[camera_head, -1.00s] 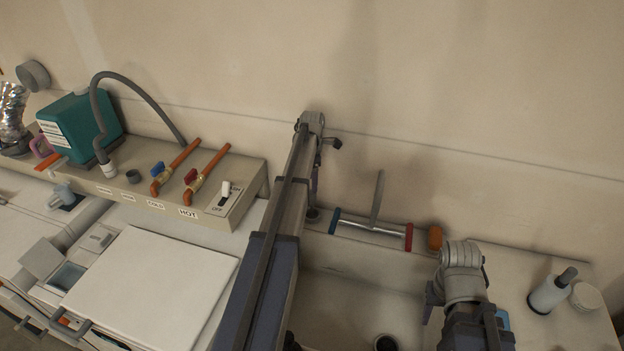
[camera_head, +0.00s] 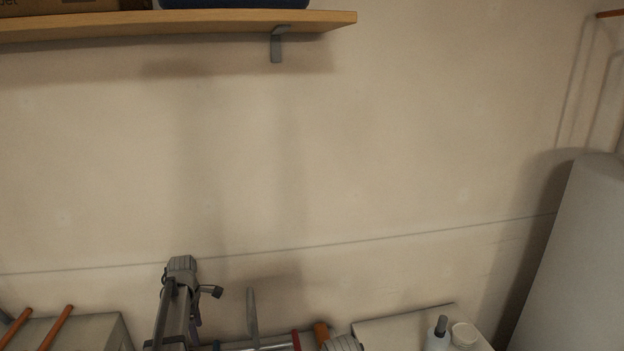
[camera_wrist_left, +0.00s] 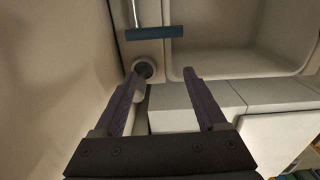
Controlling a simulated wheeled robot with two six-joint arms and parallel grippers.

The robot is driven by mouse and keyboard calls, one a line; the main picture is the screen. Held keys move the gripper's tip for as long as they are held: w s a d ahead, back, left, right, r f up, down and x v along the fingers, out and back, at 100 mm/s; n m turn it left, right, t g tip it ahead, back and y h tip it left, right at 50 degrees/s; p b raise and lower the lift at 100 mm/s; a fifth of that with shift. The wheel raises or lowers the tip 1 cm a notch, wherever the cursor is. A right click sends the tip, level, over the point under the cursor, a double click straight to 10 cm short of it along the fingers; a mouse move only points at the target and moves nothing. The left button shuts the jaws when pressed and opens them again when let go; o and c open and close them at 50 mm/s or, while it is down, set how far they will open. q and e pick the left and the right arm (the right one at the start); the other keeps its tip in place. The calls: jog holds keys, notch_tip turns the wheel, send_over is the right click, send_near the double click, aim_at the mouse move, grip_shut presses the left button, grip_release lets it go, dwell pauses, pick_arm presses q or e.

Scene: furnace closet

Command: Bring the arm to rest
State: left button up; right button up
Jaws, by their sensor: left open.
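My left arm reaches up from the bottom of the head view, left of centre, and bends down at its wrist near the back wall. My left gripper (camera_head: 195,322) hangs below the wrist and shows only in part there. In the left wrist view both fingers of the left gripper (camera_wrist_left: 161,75) stand wide apart, with nothing between them.
Below the fingers are a round opening (camera_wrist_left: 145,68), a blue-ended bar (camera_wrist_left: 155,33) and a pale sink basin (camera_wrist_left: 235,65). A wooden shelf (camera_head: 180,25) is on the wall above.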

pick_arm(q)
jog(key=s+d+m, duration=1.8)
jog(key=d+m, duration=0.1)
jog(key=m, duration=0.1)
jog(key=s+d+f+m+y+b, duration=0.1)
jog(key=s+d+f+m+b, duration=0.3)
jog(key=d, duration=0.7)
notch_tip(320, 180, down, 2)
jog(key=shift+s+f+m+g+b, duration=0.1)
jog(key=shift+s+m+g+b, duration=0.2)
jog(key=shift+s+b, duration=0.8)
